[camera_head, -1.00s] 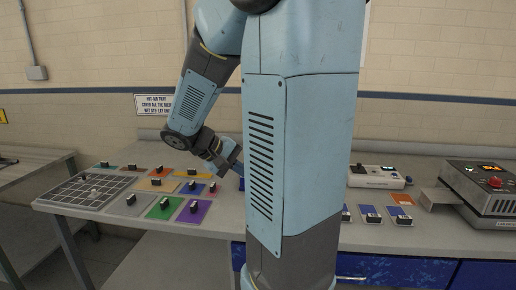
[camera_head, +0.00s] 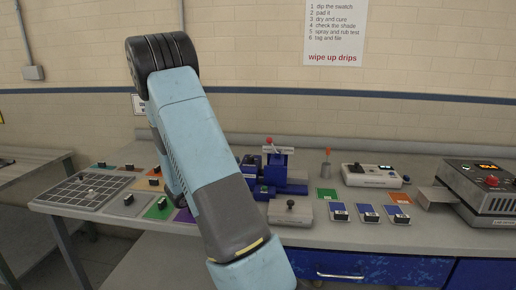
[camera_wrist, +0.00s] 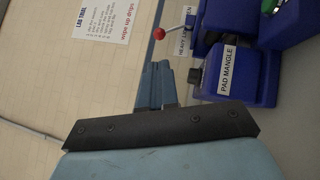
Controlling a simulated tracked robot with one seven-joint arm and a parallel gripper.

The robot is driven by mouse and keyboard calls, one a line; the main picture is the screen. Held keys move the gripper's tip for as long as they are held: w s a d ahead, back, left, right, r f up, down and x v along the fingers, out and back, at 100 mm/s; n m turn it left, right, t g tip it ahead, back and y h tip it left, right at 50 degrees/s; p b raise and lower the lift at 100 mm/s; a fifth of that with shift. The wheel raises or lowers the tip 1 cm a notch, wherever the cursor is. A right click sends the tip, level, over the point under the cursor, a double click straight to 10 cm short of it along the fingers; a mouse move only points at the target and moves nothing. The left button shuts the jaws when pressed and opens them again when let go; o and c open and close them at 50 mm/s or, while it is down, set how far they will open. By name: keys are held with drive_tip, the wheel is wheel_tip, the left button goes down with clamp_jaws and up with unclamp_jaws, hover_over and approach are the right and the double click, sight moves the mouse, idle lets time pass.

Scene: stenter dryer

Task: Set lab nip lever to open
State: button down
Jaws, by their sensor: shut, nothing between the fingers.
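The pad mangle (camera_head: 286,184) is a blue machine on the bench, right of my arm in the head view. Its lever has a red ball knob (camera_head: 268,140) on a pale rod, at the top of the machine. In the wrist view the red knob (camera_wrist: 159,33) and rod show at the upper middle, beside the mangle's blue body (camera_wrist: 262,80) labelled PAD MANGLE. A label behind the rod is partly covered. My gripper (camera_wrist: 158,68) is shut and empty, apart from the knob and below it in that picture. In the head view my arm hides the gripper.
A metal block with a knob (camera_head: 290,212) stands in front of the mangle. Colored swatches with black clips lie on both sides. A white meter (camera_head: 372,175) and a grey heater box (camera_head: 488,188) stand at the right. A wall lies behind the bench.

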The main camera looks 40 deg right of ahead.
drive_tip(key=w+x, duration=0.1)
drive_tip(key=x, duration=1.3)
drive_tip(key=shift+s, duration=0.3)
